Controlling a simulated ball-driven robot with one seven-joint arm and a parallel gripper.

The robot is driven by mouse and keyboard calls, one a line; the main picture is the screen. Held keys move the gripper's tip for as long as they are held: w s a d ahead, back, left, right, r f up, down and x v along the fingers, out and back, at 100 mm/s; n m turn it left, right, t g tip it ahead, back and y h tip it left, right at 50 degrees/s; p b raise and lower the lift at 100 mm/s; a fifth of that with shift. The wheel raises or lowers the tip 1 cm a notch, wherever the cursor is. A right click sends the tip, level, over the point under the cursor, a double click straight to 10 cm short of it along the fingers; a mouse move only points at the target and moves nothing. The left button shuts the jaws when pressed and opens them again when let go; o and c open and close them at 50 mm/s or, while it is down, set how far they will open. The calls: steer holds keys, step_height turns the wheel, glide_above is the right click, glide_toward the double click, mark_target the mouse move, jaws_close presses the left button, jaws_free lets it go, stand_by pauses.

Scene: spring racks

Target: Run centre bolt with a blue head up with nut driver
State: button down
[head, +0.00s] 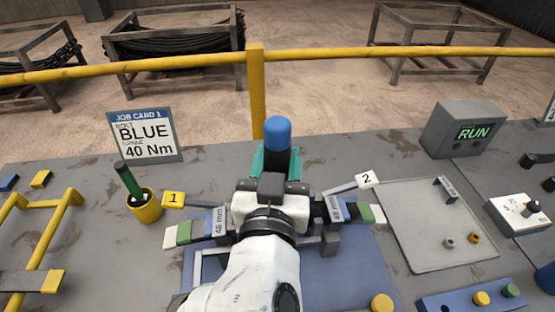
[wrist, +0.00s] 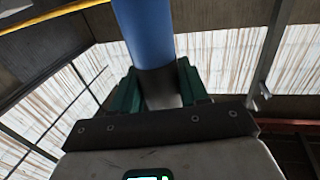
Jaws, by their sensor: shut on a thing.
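My gripper (head: 277,165) has teal fingers and is shut on an upright tool with a blue rounded top (head: 277,132) and a dark lower body, seemingly the nut driver. In the wrist view its blue cylinder (wrist: 150,35) rises between the green fingers (wrist: 160,92). Below my gripper, a spring stack shows coloured leaf ends at its left (head: 185,232) and right (head: 362,212). My arm hides the middle of the stack. I cannot see a centre bolt or the driver's lower end. A job card (head: 145,136) reads BLUE, 40 Nm.
A yellow cup (head: 145,207) holds a green-handled tool (head: 130,180). A yellow rail (head: 400,53) crosses behind the bench, with a post (head: 256,95). A grey tray (head: 430,225) with small nuts lies right. A RUN box (head: 465,130) stands at back right. Yellow rails (head: 55,240) stand left.

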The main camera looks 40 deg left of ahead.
mark_target(277, 141)
steer(key=shift+f+b, duration=0.55)
steer(key=shift+f, duration=0.2)
stand_by(1.2)
steer(key=shift+r, duration=0.1)
steer(key=shift+r+p, duration=2.8)
steer(key=shift+r, duration=0.85)
